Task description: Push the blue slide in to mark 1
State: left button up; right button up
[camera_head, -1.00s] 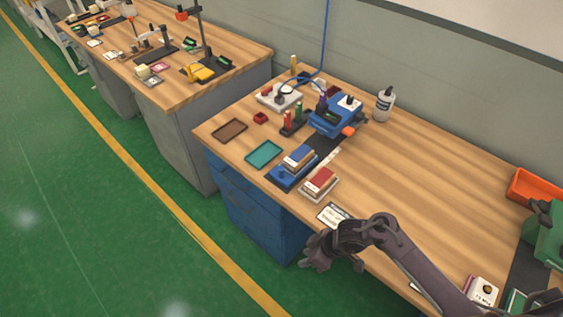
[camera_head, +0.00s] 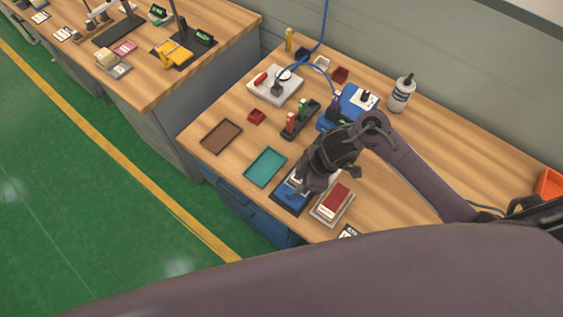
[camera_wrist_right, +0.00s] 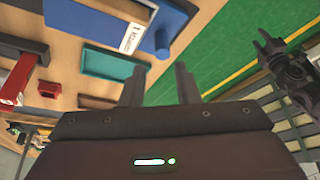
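The blue slide unit (camera_head: 291,194) lies near the table's front edge, partly hidden behind my right gripper in the head view. In the right wrist view its blue body (camera_wrist_right: 115,20) shows at the top, with a round blue knob (camera_wrist_right: 163,42) and a white label marked 1 (camera_wrist_right: 131,38). My right gripper (camera_head: 306,189) is over the unit in the head view. Its fingers (camera_wrist_right: 160,82) are apart with nothing between them; contact with the slide cannot be told. My left gripper (camera_wrist_right: 268,45) shows at the right of the wrist view, over the floor; its finger opening is unclear.
A teal tray (camera_head: 265,167) and a brown tray (camera_head: 221,136) lie left of the slide unit. A red block on a grey base (camera_head: 333,204) is close on its right.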

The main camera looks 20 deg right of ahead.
aim_at(290, 191)
jog(key=shift+w+a+f, duration=0.2)
jog(key=shift+w+f, duration=0.15)
jog(key=shift+f, duration=0.1)
jog(key=f, duration=0.1)
jog(key=a+f, duration=0.1)
jog(key=s+a+f, duration=0.1)
jog(key=f, duration=0.1)
jog(key=shift+f, duration=0.1)
jog(key=shift+w+a+f, duration=0.2)
jog(key=shift+w+f, duration=0.25)
jog(key=shift+f, duration=0.35)
jog(key=shift+s, duration=0.1)
pick_arm(q)
jog(key=shift+s+f, duration=0.15)
jog(key=shift+s, duration=0.7)
pick_arm(e)
grip_shut()
